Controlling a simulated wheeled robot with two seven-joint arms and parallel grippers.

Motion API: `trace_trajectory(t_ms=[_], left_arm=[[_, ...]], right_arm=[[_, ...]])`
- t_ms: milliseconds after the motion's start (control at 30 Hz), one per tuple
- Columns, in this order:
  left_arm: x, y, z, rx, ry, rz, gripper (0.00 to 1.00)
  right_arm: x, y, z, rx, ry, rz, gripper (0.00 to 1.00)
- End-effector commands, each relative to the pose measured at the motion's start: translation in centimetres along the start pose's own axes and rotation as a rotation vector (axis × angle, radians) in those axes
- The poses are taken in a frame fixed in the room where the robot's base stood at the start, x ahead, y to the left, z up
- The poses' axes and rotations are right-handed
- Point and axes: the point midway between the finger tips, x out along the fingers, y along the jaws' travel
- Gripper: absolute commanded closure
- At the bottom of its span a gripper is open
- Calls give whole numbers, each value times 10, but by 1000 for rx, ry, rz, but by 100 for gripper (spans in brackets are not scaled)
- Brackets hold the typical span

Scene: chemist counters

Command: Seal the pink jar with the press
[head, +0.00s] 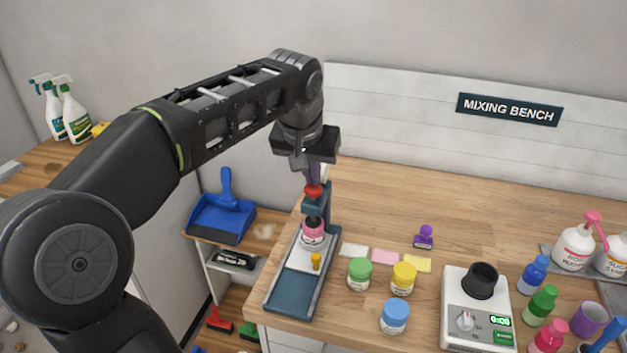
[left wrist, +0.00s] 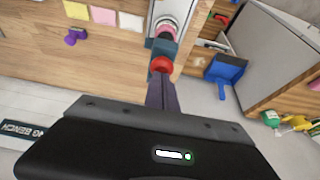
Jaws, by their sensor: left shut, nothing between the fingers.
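The pink jar (head: 313,233) stands upright on the white plate of the press, under its head. The press (head: 328,205) has a blue-grey frame and base and a red knob (head: 313,191) on top. My left gripper (head: 313,184) is shut and empty, pointing down with its fingertips at the red knob; whether they touch it I cannot tell. In the left wrist view the fingers end at the red knob (left wrist: 161,65), with the jar (left wrist: 166,28) partly hidden behind the press head. My right gripper is not in view.
Green (head: 360,273), yellow (head: 403,279) and blue (head: 395,316) lidded jars stand right of the press. A scale (head: 465,300) with a black cup, and several bottles, are farther right. A purple stamp (head: 424,237) stands behind coloured cards. The back of the bench is clear.

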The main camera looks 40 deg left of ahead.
Motion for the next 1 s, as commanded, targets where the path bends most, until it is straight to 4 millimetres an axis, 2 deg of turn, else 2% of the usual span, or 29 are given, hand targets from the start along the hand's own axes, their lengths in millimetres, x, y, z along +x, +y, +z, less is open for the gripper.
trace_trajectory(t_ms=[100,267,1000], left_arm=[[3,0,3,1,-12,0,100],[-4,0,0,1,-12,0,100],[-62,0,-26,1,-5,0,100]], right_arm=[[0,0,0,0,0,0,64],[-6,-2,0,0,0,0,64],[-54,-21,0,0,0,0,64]])
